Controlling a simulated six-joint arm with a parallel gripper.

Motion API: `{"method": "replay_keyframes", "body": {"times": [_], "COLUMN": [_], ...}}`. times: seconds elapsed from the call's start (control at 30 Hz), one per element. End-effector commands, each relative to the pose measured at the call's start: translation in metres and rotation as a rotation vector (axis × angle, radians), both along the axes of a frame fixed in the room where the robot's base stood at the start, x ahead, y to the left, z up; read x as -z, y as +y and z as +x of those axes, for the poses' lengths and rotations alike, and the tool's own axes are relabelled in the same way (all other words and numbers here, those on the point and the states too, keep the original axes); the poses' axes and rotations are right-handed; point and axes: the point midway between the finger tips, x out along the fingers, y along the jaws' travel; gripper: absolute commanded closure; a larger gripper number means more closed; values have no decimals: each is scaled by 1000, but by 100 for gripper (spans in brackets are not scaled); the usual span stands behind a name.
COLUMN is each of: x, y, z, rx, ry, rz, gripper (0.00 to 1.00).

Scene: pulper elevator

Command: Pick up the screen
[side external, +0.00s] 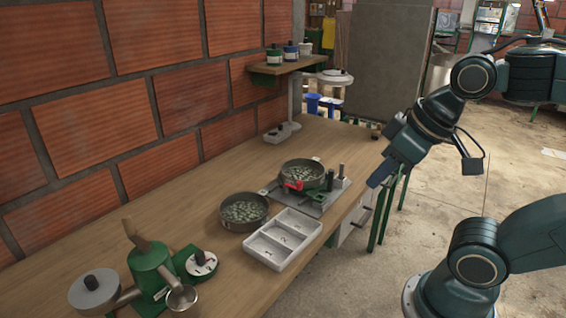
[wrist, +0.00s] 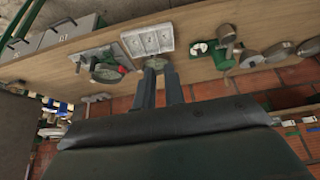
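No part is marked as the screen; two round dark pans with mesh-like rims hold pale green beans, and I cannot tell if either is it. One pan (side external: 244,212) stands on the bench beside a white tray. The other pan (side external: 302,173) sits on a metal fixture with a red part at its front; it also shows in the wrist view (wrist: 107,73). My gripper (side external: 375,181) is empty, off the bench's right edge and above it, away from both pans. In the wrist view its two fingers (wrist: 160,70) are apart, partly covering the first pan.
The white compartment tray (side external: 283,240) lies near the bench edge by the fixture plate (side external: 322,197). A green hand-cranked machine (side external: 150,268) stands at the near end. A brick wall (side external: 100,110) bounds the bench; a small shelf (side external: 288,66) holds jars.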

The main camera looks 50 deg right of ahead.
Motion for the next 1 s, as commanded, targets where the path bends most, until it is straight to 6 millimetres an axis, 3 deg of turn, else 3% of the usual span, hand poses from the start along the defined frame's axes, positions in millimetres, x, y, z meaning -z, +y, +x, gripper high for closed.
{"method": "replay_keyframes", "body": {"times": [0.3, 0.43, 0.77, 1.0], "x": [0, 0, 0, 4], "y": [0, 0, 0, -5], "z": [0, 0, 1, 20], "rx": [-1, -1, 5, 73], "ry": [0, 0, 0, 2], "rz": [0, 0, 1, 15], "gripper": [89, 70, 70, 70]}}
